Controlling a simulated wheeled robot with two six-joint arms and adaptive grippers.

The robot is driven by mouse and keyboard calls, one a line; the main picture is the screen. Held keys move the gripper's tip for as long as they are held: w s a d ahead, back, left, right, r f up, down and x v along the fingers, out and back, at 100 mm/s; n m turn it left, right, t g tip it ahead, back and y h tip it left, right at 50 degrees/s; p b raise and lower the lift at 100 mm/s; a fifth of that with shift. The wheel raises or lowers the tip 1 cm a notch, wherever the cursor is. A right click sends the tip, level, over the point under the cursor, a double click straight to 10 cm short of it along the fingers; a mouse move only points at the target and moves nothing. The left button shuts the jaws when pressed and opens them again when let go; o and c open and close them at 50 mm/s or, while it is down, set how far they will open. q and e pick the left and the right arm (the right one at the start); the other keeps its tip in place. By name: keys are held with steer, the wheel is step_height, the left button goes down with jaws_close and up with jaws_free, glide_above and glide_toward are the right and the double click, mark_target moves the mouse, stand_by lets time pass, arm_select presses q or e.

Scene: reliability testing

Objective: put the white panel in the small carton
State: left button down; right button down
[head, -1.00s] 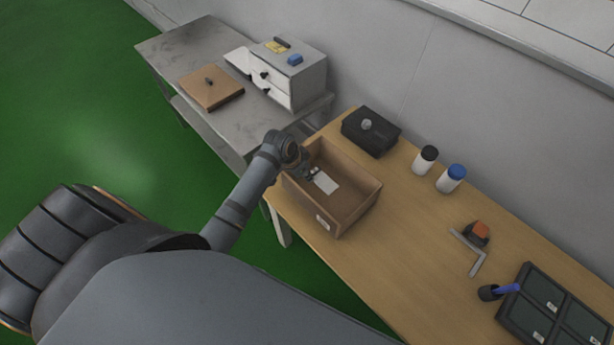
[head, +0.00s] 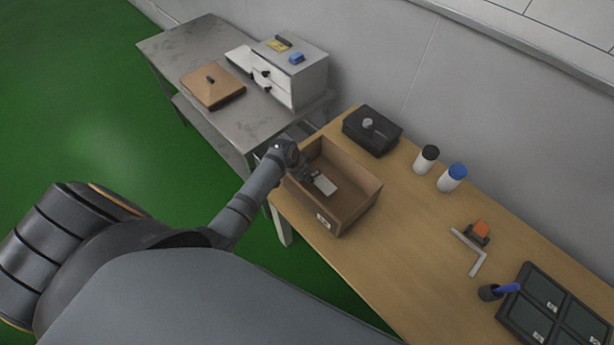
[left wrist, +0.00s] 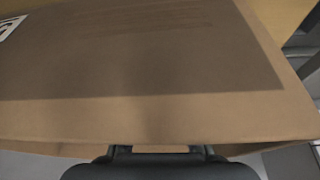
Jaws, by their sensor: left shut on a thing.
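The small carton (head: 358,212) is an open brown box on the left end of the wooden table, with a white label on its near side. My left gripper (head: 312,178) reaches over the carton's left rim and is inside its opening. It is shut on the white panel (head: 325,185), a small pale flat piece that shows within the carton's walls. I cannot tell whether the panel touches the carton floor. My right gripper is not in view.
A black box (head: 371,133) stands just behind the carton. Two bottles (head: 425,160), an orange-topped item (head: 479,232), a metal angle (head: 470,252) and a dark tray (head: 548,305) lie to the right. A grey table (head: 190,50) with a white drawer cabinet (head: 297,80) is at the left.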

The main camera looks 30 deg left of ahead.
arm_select(q)
steer(key=shift+f, duration=0.45)
steer(key=c, duration=1.3)
jaws_free()
steer(key=shift+c, duration=0.2)
steer(key=shift+o, duration=0.2)
steer(key=shift+r, duration=0.15)
steer(key=v, duration=1.3)
steer(key=shift+w, duration=0.2)
steer(key=shift+d, duration=0.1)
